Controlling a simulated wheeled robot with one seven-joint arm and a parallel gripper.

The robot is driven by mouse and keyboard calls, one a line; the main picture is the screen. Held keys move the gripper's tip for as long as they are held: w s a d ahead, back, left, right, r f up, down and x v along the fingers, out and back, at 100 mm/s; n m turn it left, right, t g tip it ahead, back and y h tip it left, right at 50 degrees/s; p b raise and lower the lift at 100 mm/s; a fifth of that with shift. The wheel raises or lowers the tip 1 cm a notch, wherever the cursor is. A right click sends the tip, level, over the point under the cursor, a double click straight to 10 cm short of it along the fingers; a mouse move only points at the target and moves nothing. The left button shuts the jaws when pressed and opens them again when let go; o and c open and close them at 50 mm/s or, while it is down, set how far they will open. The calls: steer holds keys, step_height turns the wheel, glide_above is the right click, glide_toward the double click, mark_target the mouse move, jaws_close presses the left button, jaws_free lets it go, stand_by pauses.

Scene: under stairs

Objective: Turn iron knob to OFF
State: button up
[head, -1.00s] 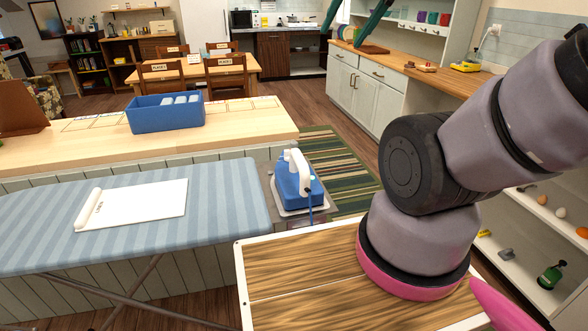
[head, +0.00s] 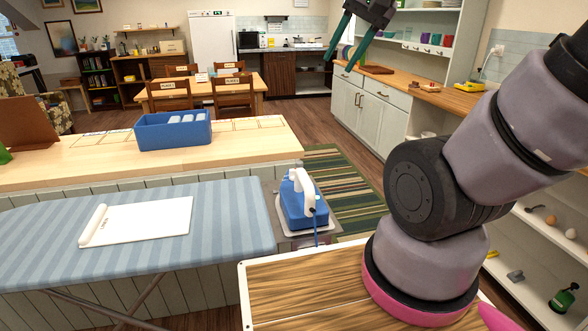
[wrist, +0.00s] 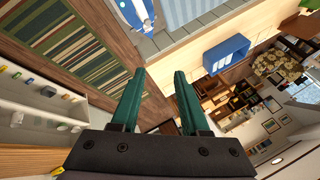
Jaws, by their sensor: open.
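The iron (head: 298,203) is blue with a white handle and stands on a metal rest at the right end of the ironing board. It also shows in the wrist view (wrist: 134,14), at the top edge and partly cut off. Its knob cannot be made out in either view. My gripper (head: 351,45) has dark green fingers and is raised at the top of the head view, well beyond and above the iron. In the wrist view its two fingers (wrist: 158,78) are apart with nothing between them.
The striped ironing board (head: 235,220) carries a white rolled sheet (head: 140,222). Behind it, a wooden counter (head: 260,145) holds a blue bin (head: 172,132). A wooden-topped surface (head: 290,295) lies in front of the iron. A white shelf unit (head: 530,250) stands at right. A striped rug (head: 335,180) covers floor behind.

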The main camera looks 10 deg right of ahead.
steer(key=w+a+f+m+g, duration=0.25)
steer(key=w+f+m, duration=0.35)
steer(key=w+f, duration=0.3)
steer(key=m+g+h, duration=0.3)
steer(key=m+g, duration=0.1)
steer(key=m, duration=0.2)
glide_toward(294, 169)
steer(key=shift+t, duration=0.25)
steer(key=f, duration=0.9)
steer(key=shift+s+d, duration=0.15)
steer(key=shift+s, duration=0.05)
jaws_close()
